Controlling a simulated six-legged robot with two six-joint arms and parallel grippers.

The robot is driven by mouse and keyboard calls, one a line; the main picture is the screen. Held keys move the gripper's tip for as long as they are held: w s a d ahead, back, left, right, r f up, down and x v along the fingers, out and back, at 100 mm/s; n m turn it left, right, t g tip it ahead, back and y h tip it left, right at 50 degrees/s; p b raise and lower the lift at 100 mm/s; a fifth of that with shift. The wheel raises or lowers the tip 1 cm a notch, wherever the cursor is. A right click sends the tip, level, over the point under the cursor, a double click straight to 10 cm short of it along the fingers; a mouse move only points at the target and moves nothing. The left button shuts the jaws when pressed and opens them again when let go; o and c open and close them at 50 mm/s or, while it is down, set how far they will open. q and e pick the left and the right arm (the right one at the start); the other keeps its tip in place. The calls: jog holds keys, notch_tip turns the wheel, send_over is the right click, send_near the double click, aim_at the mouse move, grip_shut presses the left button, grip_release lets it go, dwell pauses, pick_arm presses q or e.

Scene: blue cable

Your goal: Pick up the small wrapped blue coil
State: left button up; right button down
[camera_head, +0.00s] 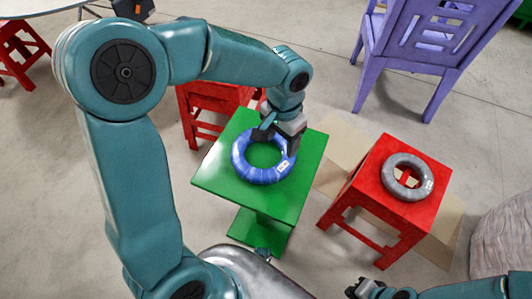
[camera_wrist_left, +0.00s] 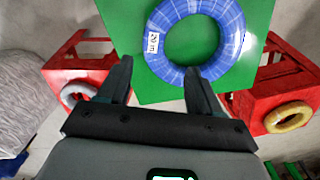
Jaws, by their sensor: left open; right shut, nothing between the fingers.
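The blue coil (camera_head: 260,175), a wrapped ring with a small white label, lies flat on the green table (camera_head: 212,178). In the left wrist view the coil (camera_wrist_left: 232,42) lies beyond the fingertips, its top cut off by the frame. My left gripper (camera_head: 278,135) is open over the coil's far right part in the head view; its fingers partly hide the ring there. Both fingers of the left gripper (camera_wrist_left: 160,66) show with nothing held; I cannot tell whether they touch the coil. My right gripper (camera_head: 362,289) is shut and empty at the bottom edge of the head view.
A red stool (camera_head: 361,193) with a grey coil (camera_head: 389,176) stands right of the green table. Another red stool (camera_head: 190,110) stands behind it, and a yellow coil (camera_wrist_left: 290,117) shows in the wrist view. A purple chair (camera_head: 375,45) stands at the back right.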

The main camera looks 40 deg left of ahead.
pick_arm(q)
jog(key=b, duration=0.1)
send_over(281, 166)
jog(key=f, duration=0.6)
jog(key=shift+s+a+f, duration=0.15)
jog(key=shift+a+f, duration=0.15)
jog(key=f, duration=0.1)
jog(key=f+b, duration=0.1)
jog(key=f, duration=0.3)
jog(key=shift+w+d+f+b, duration=0.2)
jog(key=shift+d+f+b, duration=0.05)
jog(key=shift+d+b, duration=0.1)
jog(key=shift+s, duration=0.1)
jog(key=shift+r, duration=0.1)
grip_shut()
